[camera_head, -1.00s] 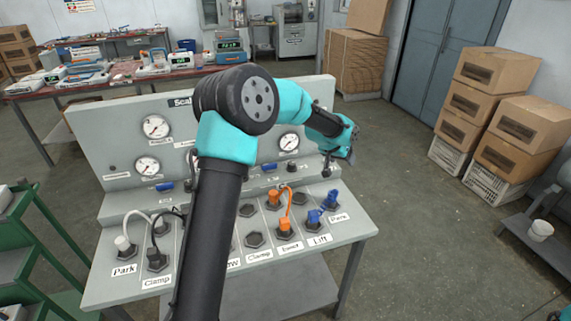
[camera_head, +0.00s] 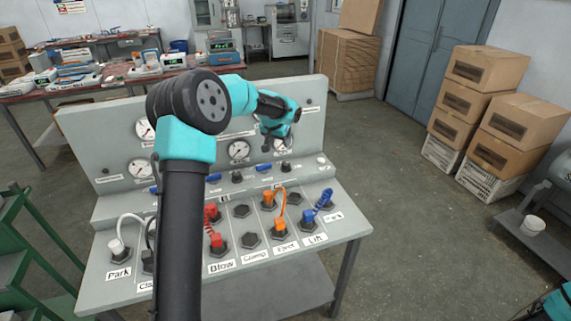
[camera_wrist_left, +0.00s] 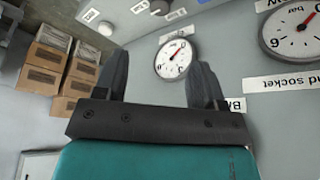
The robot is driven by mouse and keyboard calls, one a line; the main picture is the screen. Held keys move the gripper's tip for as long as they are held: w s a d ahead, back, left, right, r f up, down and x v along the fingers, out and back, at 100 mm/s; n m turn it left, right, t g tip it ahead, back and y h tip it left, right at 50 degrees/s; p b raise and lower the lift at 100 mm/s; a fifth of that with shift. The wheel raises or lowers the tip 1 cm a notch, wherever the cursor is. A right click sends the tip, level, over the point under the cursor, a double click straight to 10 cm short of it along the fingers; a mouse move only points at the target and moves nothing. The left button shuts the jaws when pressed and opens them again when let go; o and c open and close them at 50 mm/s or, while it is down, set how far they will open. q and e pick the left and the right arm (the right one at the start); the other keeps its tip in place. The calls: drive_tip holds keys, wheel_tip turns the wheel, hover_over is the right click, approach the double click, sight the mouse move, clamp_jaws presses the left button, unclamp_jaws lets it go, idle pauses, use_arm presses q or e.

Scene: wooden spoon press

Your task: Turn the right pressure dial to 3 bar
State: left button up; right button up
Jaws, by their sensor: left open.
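My left gripper (camera_head: 277,140) is open and empty in front of the upper right part of the grey press panel (camera_head: 312,120). A black dial knob (camera_head: 285,167) stands on the ledge below it, at the right. In the left wrist view, which is turned upside down, the open fingers (camera_wrist_left: 160,65) frame a white round gauge (camera_wrist_left: 173,59). The black knob (camera_wrist_left: 160,6) shows at the top edge there, apart from the fingers. My right gripper is out of view.
Another black knob (camera_head: 237,177) and blue levers (camera_head: 264,167) share the ledge, with a white button (camera_head: 321,160) at its right end. Sockets with orange (camera_head: 282,205) and blue (camera_head: 325,200) hoses lie below. Cardboard boxes (camera_head: 485,70) stand at the right.

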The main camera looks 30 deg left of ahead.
sight(286, 163)
use_arm(q)
drive_tip(key=x, duration=1.5)
drive_tip(key=shift+f, duration=0.4)
drive_tip(key=c, duration=0.9)
